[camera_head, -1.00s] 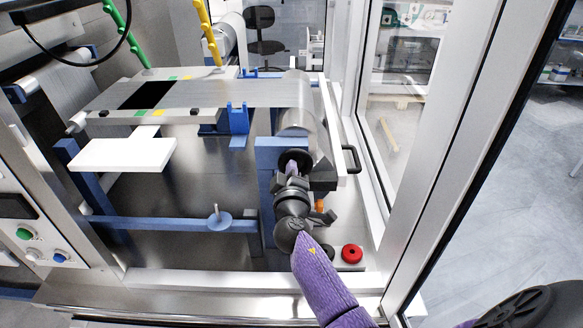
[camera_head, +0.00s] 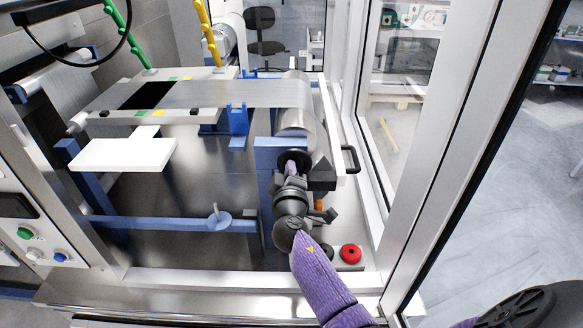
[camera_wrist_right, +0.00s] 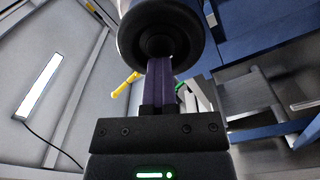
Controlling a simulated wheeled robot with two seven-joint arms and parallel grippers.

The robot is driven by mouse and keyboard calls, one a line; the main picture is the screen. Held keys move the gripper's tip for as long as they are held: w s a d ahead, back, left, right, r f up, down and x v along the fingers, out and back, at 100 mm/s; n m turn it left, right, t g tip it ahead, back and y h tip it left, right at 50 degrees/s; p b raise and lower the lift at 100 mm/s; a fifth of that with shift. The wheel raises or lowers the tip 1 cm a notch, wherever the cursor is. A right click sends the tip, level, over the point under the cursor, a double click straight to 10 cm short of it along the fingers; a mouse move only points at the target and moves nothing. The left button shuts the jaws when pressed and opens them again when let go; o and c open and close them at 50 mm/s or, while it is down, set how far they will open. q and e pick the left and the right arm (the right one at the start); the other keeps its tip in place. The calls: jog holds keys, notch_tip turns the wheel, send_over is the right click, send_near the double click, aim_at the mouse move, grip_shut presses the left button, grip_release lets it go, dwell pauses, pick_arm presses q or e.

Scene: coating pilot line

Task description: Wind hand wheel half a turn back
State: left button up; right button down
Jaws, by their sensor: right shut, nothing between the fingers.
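A dark round wheel (camera_head: 294,154), which I take to be the hand wheel, sits at the front of the blue block below the metal roll. My right gripper (camera_head: 292,168) is in front of it and hides much of it. In the right wrist view a black wheel-like disc with a dark hub (camera_wrist_right: 160,12) fills the top middle. There my right gripper's purple fingers (camera_wrist_right: 158,66) are shut and empty, with the tips close to the hub. I cannot tell whether they touch it. My left gripper is not in view.
The blue block (camera_head: 268,145) and metal roll (camera_head: 297,118) stand close around the gripper. A red button (camera_head: 351,253) is to its lower right. A blue disc with a pin (camera_head: 218,219) sits on a blue rail. The cabinet's door frame (camera_head: 440,165) rises at the right.

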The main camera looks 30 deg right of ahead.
jog(key=n, duration=0.4)
jog(key=n+p, duration=0.1)
jog(key=n, duration=0.2)
jog(key=shift+w+f+n, duration=0.2)
jog(key=shift+n, duration=0.2)
